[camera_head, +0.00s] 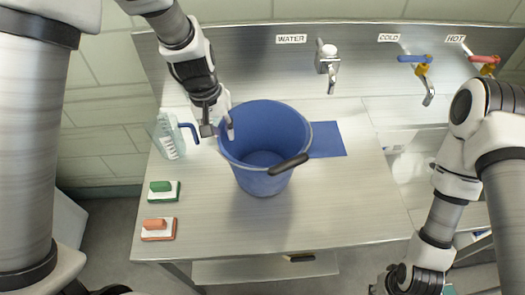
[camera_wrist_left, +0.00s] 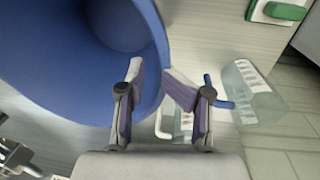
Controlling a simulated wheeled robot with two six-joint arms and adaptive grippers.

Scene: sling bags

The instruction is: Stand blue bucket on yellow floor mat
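The blue bucket (camera_head: 262,175) stands upright on the metal counter, with its dark handle grip resting over the near right rim. My left gripper (camera_head: 219,130) is at the bucket's left rim, with one finger inside and one outside. No yellow floor mat shows in either view.
A clear jug (camera_head: 167,137) with a blue handle stands left of the bucket. A blue sheet (camera_head: 328,140) lies right of the bucket. Taps (camera_head: 328,66) line the back wall.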

